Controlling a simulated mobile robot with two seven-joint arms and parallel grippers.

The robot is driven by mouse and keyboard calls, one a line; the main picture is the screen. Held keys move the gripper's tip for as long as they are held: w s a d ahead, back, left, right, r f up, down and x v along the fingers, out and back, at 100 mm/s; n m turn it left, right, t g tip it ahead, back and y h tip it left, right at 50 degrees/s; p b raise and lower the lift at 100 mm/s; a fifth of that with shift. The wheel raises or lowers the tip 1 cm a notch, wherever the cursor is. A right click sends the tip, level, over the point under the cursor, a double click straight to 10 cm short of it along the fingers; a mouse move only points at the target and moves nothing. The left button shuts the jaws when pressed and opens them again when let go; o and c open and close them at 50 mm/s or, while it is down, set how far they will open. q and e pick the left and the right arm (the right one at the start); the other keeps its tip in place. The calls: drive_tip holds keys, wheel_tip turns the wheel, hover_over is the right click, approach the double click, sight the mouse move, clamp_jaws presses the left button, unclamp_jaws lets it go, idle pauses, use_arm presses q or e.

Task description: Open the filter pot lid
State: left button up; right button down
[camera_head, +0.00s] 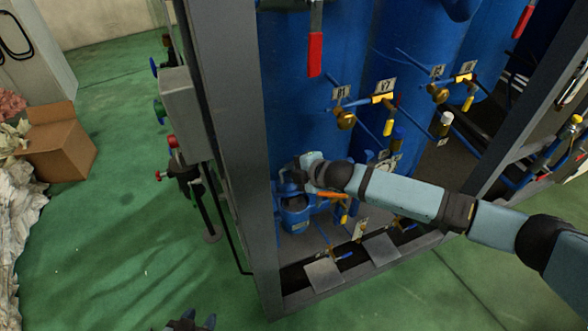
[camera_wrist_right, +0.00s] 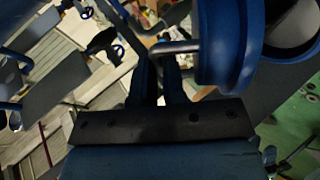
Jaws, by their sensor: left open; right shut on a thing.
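The blue filter pot (camera_head: 296,222) stands low inside the grey frame, with a dark round top partly hidden by my right gripper. My right gripper (camera_head: 291,184) reaches in from the right, just above the pot. In the right wrist view its two dark fingers (camera_wrist_right: 160,72) are shut on a thin metal handle (camera_wrist_right: 178,47). This handle runs to a blue round lid (camera_wrist_right: 228,45), seen nearly edge-on. The lid looks tilted up, but how far it stands from the pot is hard to tell. My left gripper (camera_head: 194,322) is open and empty at the bottom edge, well away from the pot.
A grey frame post (camera_head: 228,130) stands just left of the pot. Blue tanks (camera_head: 310,110) with valves and a red-handled lever (camera_head: 315,54) stand behind and above. A cardboard box (camera_head: 60,150) lies far left. The green floor (camera_head: 120,230) left of the frame is mostly clear.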

drive_tip(key=shift+r, duration=0.15)
drive_tip(key=c, duration=1.2)
unclamp_jaws()
drive_tip(key=shift+d, duration=0.1)
drive_tip(key=v, duration=1.3)
drive_tip(key=shift+s+d+r, duration=0.2)
drive_tip(key=shift+s+d, duration=0.05)
